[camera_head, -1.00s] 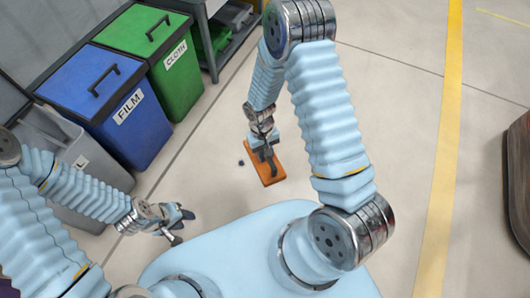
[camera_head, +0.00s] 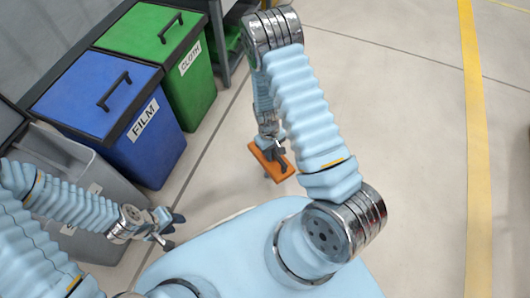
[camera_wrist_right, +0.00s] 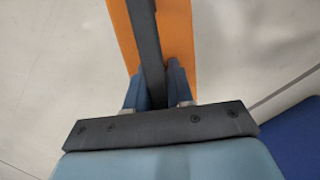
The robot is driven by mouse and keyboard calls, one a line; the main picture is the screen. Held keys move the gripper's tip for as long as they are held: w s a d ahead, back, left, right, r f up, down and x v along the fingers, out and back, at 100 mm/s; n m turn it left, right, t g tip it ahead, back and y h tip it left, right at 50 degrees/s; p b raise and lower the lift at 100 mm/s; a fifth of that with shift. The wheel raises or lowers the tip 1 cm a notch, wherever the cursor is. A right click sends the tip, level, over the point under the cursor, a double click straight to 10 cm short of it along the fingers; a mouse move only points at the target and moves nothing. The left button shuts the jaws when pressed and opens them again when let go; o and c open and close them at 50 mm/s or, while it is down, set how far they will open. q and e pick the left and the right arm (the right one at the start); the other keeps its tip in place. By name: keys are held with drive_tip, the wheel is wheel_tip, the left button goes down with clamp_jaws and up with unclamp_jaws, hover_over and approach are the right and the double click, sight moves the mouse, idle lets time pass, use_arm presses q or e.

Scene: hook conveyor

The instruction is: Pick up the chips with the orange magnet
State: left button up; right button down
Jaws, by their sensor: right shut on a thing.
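The orange magnet (camera_head: 256,153) is a flat orange slab with a dark handle. It is below my right gripper (camera_head: 277,147) in the head view. In the right wrist view, the orange slab (camera_wrist_right: 180,30) extends away behind the dark handle (camera_wrist_right: 148,50), and the two blue-grey fingers of the right gripper (camera_wrist_right: 158,88) are closed on that handle. Whether the slab touches the floor is unclear. No chips are visible now; the slab's underside is hidden. My left gripper (camera_head: 172,229) is open and empty at lower left.
A blue FILM bin (camera_head: 98,92), a green CLOTH bin (camera_head: 158,38) and a grey bin (camera_head: 95,178) stand along the left. The floor to the right is clear, with a yellow line (camera_head: 474,130).

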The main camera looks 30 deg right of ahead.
drive_tip(key=shift+d+f, duration=0.15)
drive_tip(key=shift+f, duration=0.25)
wheel_tip(320, 180, down, 8)
drive_tip(key=b, duration=0.6)
drive_tip(key=shift+f+b, duration=0.65)
drive_tip(key=shift+b, duration=0.05)
idle(1.0)
drive_tip(key=shift+f+h, duration=0.1)
drive_tip(key=shift+h, duration=0.2)
idle(0.5)
drive_tip(key=shift+f, duration=0.15)
idle(0.6)
wheel_tip(320, 180, up, 6)
drive_tip(key=p, duration=0.4)
drive_tip(key=shift+r+p, duration=2)
drive_tip(key=shift+r, duration=0.6)
